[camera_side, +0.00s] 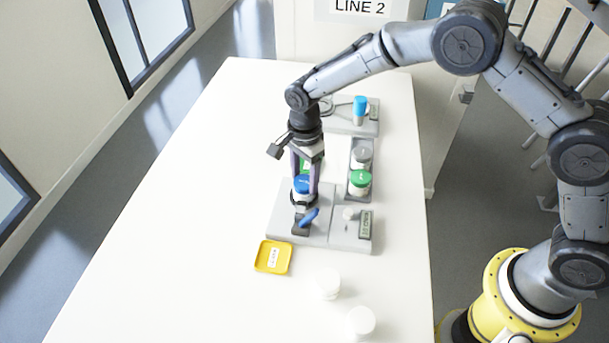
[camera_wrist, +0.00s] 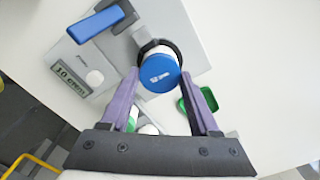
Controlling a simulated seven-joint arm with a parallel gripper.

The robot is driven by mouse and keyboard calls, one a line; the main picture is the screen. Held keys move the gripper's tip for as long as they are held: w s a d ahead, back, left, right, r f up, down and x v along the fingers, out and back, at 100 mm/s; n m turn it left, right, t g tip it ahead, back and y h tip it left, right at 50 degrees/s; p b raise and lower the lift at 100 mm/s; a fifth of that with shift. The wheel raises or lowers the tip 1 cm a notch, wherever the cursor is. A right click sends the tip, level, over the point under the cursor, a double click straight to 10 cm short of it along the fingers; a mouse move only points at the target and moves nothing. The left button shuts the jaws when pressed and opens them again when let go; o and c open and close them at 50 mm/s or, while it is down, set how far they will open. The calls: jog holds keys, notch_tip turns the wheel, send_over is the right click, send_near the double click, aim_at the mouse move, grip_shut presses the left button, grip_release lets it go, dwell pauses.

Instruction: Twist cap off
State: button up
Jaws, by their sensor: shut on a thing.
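A jar with a blue cap (camera_side: 301,184) stands upright in a dark ring clamp on a grey station (camera_side: 335,228). In the wrist view the blue cap (camera_wrist: 158,74) sits between my fingertips, with the clamp (camera_wrist: 150,46) around the jar beyond it. My gripper (camera_side: 305,188) points down from above and is shut on the blue cap; it also shows in the wrist view (camera_wrist: 160,80). The clamp's blue lever (camera_side: 309,217) sticks out at the front. The jar's body is mostly hidden by the fingers and clamp.
A yellow tray (camera_side: 272,257) lies left of the station. A grey rack (camera_side: 347,185) holds a green-capped jar (camera_side: 360,180) and a grey-capped jar (camera_side: 361,156). A blue-topped bottle (camera_side: 359,109) stands on the rear station. White round items (camera_side: 361,321) stand at the front; the table's left side is clear.

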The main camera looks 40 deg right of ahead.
jog(key=shift+r, duration=0.3)
dwell(0.4)
jog(key=shift+f, duration=0.2)
jog(key=o, duration=0.6)
jog(key=shift+f, duration=0.1)
jog(key=c, duration=0.6)
jog(key=n, duration=0.4)
jog(key=shift+n, duration=0.8)
jog(key=n, duration=0.3)
jog(key=shift+f, duration=0.1)
jog(key=n, duration=0.2)
jog(key=shift+n, duration=0.4)
